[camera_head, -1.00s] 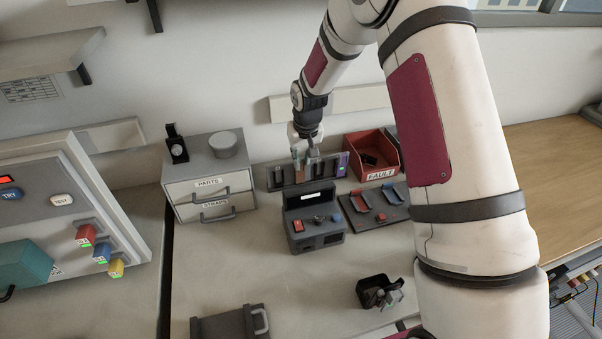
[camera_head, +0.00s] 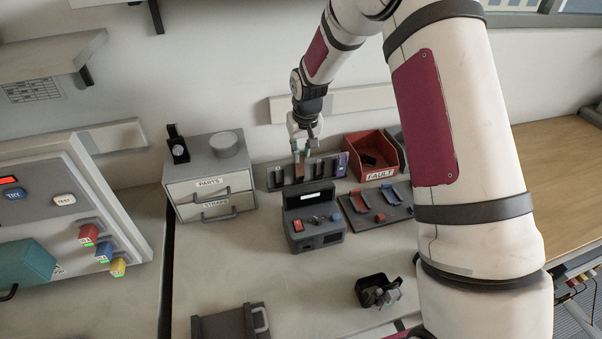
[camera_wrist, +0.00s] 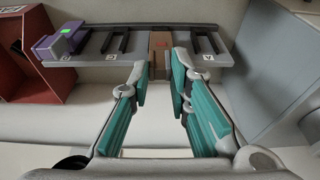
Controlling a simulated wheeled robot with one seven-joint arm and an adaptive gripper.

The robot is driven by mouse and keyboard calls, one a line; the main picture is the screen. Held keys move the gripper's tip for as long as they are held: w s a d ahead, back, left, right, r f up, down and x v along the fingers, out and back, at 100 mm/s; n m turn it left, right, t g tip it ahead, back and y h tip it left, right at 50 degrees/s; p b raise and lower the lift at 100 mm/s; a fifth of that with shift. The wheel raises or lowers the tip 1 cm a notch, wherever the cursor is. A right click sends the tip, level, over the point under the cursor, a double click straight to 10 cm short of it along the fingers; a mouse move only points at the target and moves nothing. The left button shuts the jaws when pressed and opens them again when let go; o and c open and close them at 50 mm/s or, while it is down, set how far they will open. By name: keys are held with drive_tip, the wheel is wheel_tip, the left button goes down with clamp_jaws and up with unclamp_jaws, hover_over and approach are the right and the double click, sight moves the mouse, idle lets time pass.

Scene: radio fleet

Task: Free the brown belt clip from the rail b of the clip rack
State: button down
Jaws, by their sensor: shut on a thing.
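The grey clip rack (camera_head: 326,168) stands at the back of the bench behind a dark grey radio unit; its rails show in the wrist view (camera_wrist: 95,72). The brown belt clip (camera_wrist: 160,42) sits at one of its rails, and also shows in the head view (camera_head: 300,171). My gripper (camera_wrist: 160,82) has its teal-backed fingers on either side of the clip and is shut on it. The clip still appears to be at the rack. The label of its rail is hidden; an A label shows to its right in the wrist view.
A purple piece (camera_wrist: 62,42) is at the rack's left end in the wrist view. A red FAULT bin (camera_head: 377,174) stands right of the rack, a grey drawer box (camera_head: 210,178) left. The radio unit (camera_head: 314,218) is close in front. The bench front is partly clear.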

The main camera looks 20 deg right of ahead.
drive_tip(key=shift+w+p+v, duration=0.15)
drive_tip(key=shift+w+v, duration=0.05)
drive_tip(key=shift+v, duration=0.7)
drive_tip(key=shift+w+p+v, duration=0.15)
drive_tip(key=shift+w+v, duration=0.1)
drive_tip(key=shift+v, duration=0.65)
drive_tip(key=shift+r, duration=0.25)
